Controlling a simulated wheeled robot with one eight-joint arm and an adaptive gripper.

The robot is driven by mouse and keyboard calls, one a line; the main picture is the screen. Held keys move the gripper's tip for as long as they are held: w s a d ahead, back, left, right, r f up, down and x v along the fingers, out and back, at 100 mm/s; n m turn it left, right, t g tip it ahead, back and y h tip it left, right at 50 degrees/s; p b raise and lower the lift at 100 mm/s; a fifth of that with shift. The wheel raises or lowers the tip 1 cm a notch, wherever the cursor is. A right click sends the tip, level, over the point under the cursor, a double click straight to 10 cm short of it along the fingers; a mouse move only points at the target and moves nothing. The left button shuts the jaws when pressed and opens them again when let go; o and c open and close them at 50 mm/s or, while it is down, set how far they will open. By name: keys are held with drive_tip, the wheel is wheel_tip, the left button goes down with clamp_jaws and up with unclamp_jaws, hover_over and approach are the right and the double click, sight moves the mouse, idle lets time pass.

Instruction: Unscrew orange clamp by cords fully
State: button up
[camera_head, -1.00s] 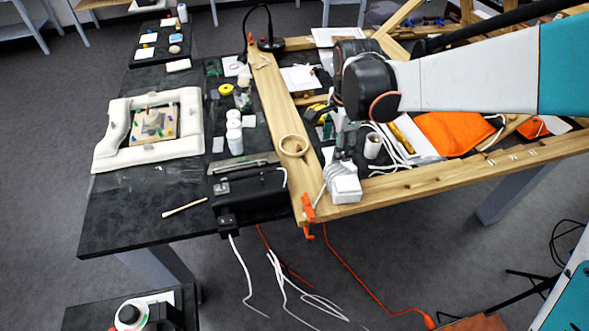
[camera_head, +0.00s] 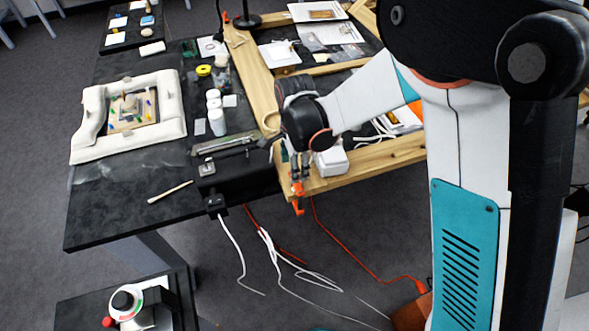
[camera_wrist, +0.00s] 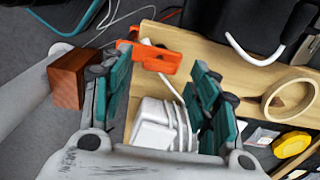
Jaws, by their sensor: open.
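The orange clamp (camera_head: 297,188) sits at the near corner of the wooden frame (camera_head: 380,157), and its lower end hangs below the frame edge. In the wrist view the orange clamp (camera_wrist: 152,58) lies just ahead of the fingertips, across the edge of the pale wood. My gripper (camera_head: 298,172) is right over that corner, beside the clamp. In the wrist view my gripper (camera_wrist: 160,70) is open, its teal-padded fingers apart on either side of the clamp's line. I cannot tell whether they touch it. The clamp's screw is not clearly visible.
A white box with wrapped cord (camera_wrist: 155,125) lies on the frame between the fingers, and a tape roll (camera_wrist: 290,98) is to the right. A black case (camera_head: 240,185) stands left of the clamp. White cords (camera_head: 268,250) and an orange cord (camera_head: 340,240) trail on the floor.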

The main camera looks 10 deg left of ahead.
drive_tip(key=shift+f, duration=1.05)
drive_tip(key=c, duration=1.1)
drive_tip(key=shift+o, duration=0.2)
drive_tip(key=shift+n+b, duration=0.3)
